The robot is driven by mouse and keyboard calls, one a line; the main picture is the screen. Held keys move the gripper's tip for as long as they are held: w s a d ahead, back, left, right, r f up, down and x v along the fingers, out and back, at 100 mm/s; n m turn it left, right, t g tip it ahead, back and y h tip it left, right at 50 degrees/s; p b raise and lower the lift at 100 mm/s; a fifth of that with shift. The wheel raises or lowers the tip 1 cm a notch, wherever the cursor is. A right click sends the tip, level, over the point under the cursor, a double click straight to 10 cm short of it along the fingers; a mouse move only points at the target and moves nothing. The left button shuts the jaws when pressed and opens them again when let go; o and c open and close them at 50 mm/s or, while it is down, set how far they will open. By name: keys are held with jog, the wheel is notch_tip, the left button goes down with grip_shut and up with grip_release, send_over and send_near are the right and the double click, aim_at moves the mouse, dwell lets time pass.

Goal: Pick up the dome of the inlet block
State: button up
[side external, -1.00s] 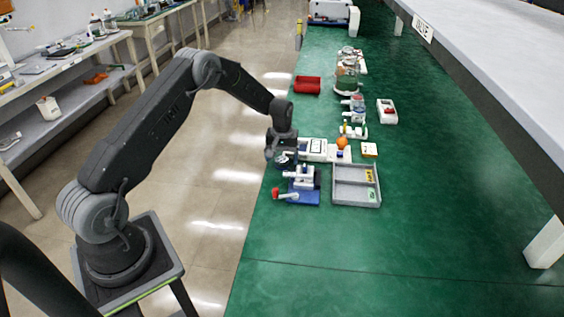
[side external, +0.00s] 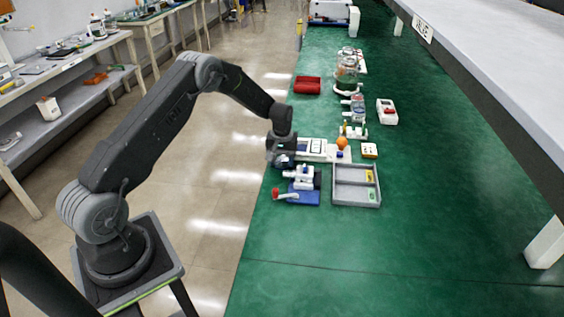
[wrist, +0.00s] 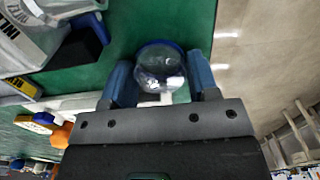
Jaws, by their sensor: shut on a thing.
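The clear dome (wrist: 160,68) with a blue rim is between the two blue fingers of my gripper (wrist: 161,78) in the wrist view. The fingers are shut on its sides. In the side view my gripper (side external: 282,157) is low over the left edge of the green bench, and the dome is small and mostly hidden there. The inlet block (wrist: 28,42), pale with a partly seen "INL" label, is at the upper left of the wrist view, apart from the dome. I cannot tell whether the dome touches the bench.
A blue-based unit with a white body (side external: 304,192) and red-tipped lever stands just in front of my gripper. A grey divided tray (side external: 356,171) is to its right. An orange ball (side external: 342,142) and several devices stand farther back.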

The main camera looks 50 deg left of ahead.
jog(key=shift+r, duration=0.55)
jog(key=r, duration=0.2)
jog(key=a+r, duration=0.1)
jog(key=shift+s+r, duration=0.35)
jog(key=shift+s, duration=0.05)
jog(key=s+a+r, duration=0.6)
jog(key=s, duration=0.1)
jog(key=r+n, duration=0.2)
jog(key=n, duration=0.7)
send_over(305, 166)
jog(key=shift+w+a+f, duration=0.1)
jog(key=shift+f, duration=3.25)
jog(key=shift+f, duration=0.15)
